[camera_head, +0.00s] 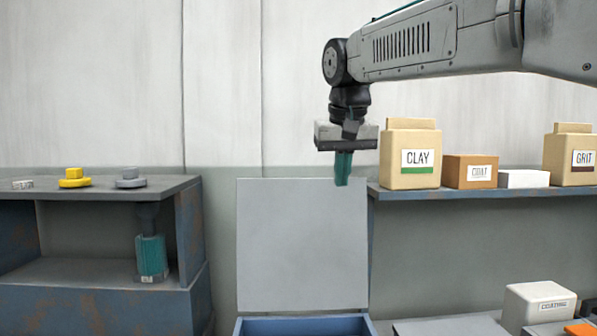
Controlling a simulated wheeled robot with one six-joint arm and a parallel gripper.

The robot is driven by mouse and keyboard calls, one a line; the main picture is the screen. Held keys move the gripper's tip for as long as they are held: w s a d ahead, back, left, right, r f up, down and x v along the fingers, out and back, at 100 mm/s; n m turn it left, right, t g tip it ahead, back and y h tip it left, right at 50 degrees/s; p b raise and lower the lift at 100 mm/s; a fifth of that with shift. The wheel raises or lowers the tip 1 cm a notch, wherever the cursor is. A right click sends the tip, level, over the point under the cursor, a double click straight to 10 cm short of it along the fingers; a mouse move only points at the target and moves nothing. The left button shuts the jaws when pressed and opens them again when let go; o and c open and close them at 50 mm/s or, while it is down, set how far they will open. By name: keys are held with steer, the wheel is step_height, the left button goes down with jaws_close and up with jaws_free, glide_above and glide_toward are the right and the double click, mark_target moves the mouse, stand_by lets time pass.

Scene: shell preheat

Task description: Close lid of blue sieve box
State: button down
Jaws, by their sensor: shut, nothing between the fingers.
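The blue sieve box (303,327) shows at the bottom middle in the head view, with only its upper rim in frame. Its grey lid (302,245) stands open, roughly upright at the back of the box. My gripper (343,183) hangs pointing down near the upper right edge of the lid. Its teal fingers are shut with nothing between them. The fingertips overlap the lid's top edge in the picture, and I cannot tell whether they touch it. The inside of the box is mostly out of frame.
A shelf (480,192) on the right bears a CLAY bag (410,167), a COAT box (470,172), a white box and a GRIT bag (570,160). A white carton (536,305) stands lower right. A rusty blue cabinet (90,310) stands left.

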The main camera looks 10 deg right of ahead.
steer(key=shift+m+t, duration=0.4)
steer(key=shift+t, duration=0.4)
steer(key=w+a+r, duration=0.1)
steer(key=w+r, duration=0.1)
steer(key=w, duration=0.3)
steer(key=w+a+r, duration=0.2)
steer(key=w, duration=0.2)
steer(key=w+a+r, duration=0.1)
steer(key=w+r, duration=0.1)
steer(key=w, duration=0.3)
steer(key=shift+w+a+r, duration=0.3)
steer(key=shift+a, duration=0.05)
steer(key=shift+w+a, duration=0.1)
steer(key=shift+w, duration=0.2)
steer(key=x, duration=0.9)
steer(key=shift+f, duration=0.25)
steer(key=s, duration=0.3)
steer(key=shift+s+a+r, duration=0.2)
steer(key=shift+a+r, duration=0.05)
steer(key=shift+r, duration=0.1)
steer(key=shift+a, duration=0.1)
